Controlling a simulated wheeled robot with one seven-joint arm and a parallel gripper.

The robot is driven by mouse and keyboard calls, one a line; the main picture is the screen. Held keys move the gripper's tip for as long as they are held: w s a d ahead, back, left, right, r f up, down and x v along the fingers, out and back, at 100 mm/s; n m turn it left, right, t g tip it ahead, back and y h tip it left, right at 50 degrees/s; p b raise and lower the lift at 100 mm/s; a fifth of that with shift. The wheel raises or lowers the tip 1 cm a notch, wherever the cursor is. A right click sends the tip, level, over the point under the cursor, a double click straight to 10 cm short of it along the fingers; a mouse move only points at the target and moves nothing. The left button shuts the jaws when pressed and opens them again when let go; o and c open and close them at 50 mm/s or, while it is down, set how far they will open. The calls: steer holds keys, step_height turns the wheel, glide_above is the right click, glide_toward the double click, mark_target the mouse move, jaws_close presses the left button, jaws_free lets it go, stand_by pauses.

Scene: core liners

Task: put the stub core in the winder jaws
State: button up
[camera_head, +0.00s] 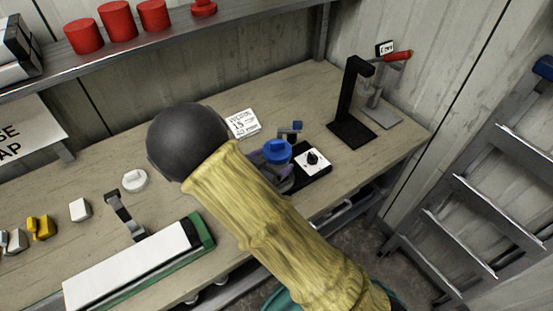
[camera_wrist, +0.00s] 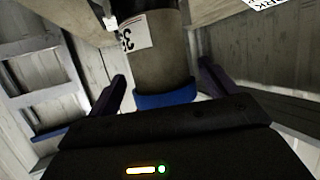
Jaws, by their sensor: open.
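The stub core, a dark cylinder with a blue end, stands upright on the bench beside the winder; its blue top (camera_head: 277,151) shows in the head view. In the wrist view the core (camera_wrist: 160,65) has a white label and its blue end close to my gripper. My gripper (camera_wrist: 161,78) is open, with one dark finger on each side of the core; contact cannot be told. In the head view my arm hides most of the gripper. What seems to be the winder (camera_head: 313,161) is a black box with a white panel and black knob. Its jaws cannot be made out clearly.
A tall black stand (camera_head: 352,100) and a red-handled tool (camera_head: 396,56) stand at the back right. A white card (camera_head: 243,123) lies behind the core. A green-and-white tray (camera_head: 130,275) is at the front left. A ladder (camera_head: 480,225) leans at right.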

steer(key=b+v, duration=0.1)
steer(key=v, duration=0.8)
stand_by(0.5)
steer(key=shift+w+d, duration=0.1)
steer(key=shift+w, duration=0.05)
steer(key=shift+c, duration=0.3)
